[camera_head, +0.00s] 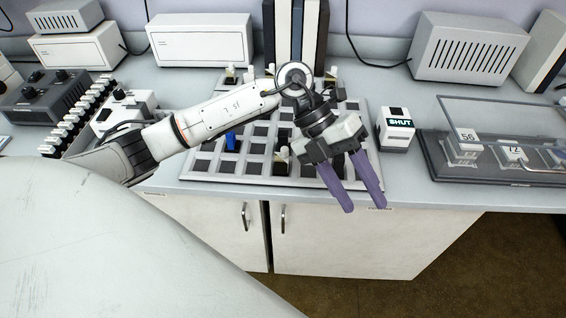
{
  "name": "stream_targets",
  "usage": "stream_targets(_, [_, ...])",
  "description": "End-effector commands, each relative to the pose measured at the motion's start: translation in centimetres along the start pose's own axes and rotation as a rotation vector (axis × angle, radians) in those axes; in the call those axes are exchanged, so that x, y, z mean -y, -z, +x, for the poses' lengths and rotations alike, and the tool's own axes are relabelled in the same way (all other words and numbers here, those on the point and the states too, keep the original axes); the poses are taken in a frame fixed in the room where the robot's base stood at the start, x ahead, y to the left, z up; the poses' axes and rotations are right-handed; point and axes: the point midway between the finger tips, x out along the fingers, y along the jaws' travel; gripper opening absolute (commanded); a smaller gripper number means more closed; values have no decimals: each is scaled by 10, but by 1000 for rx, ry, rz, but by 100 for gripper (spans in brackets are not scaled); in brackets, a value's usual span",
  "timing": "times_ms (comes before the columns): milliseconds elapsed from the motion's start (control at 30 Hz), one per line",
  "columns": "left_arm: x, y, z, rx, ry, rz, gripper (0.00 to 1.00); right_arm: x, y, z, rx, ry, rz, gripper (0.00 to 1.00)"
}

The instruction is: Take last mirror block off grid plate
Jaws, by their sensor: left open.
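The grid plate (222,180), pale with dark square cells, lies on the bench in the middle. A small block with a pale top and a dark lower part (281,157) stands on it near its front middle. A blue piece (230,141) stands on the plate to its left. I cannot tell for certain which is the mirror block. My left gripper (364,206) has two purple fingers spread apart and empty. It shows over the plate's front right corner and the bench edge, to the right of the pale-topped block. My left arm hides part of the plate. My right gripper is out of view.
Small pale-topped blocks (231,76) stand behind the plate. A white box marked SHUT (397,131) stands right of it. A clear-lidded case (440,165) with numbered blocks lies farther right. A dark control box (45,100) and a toothed rack (78,118) are at left.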

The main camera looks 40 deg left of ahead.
Motion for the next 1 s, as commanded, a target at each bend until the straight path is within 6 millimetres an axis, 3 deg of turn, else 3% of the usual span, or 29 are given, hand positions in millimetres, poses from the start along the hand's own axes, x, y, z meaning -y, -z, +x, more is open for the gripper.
stream_targets(33, [-28, -17, -28, 49, -167, -7, 47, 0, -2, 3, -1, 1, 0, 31])
stream_targets(133, [-73, -37, -87, 135, -444, -75, 47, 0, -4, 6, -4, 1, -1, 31])
stream_targets(200, [-93, -44, -124, 191, -581, -130, 47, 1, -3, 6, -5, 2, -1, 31])
stream_targets(333, [-112, -47, -168, 258, -723, -209, 47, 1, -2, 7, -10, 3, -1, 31])
stream_targets(433, [-123, -48, -173, 272, -759, -233, 47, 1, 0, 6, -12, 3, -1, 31])
stream_targets(1000, [-169, -59, -122, 269, -757, -230, 47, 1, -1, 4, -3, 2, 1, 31])
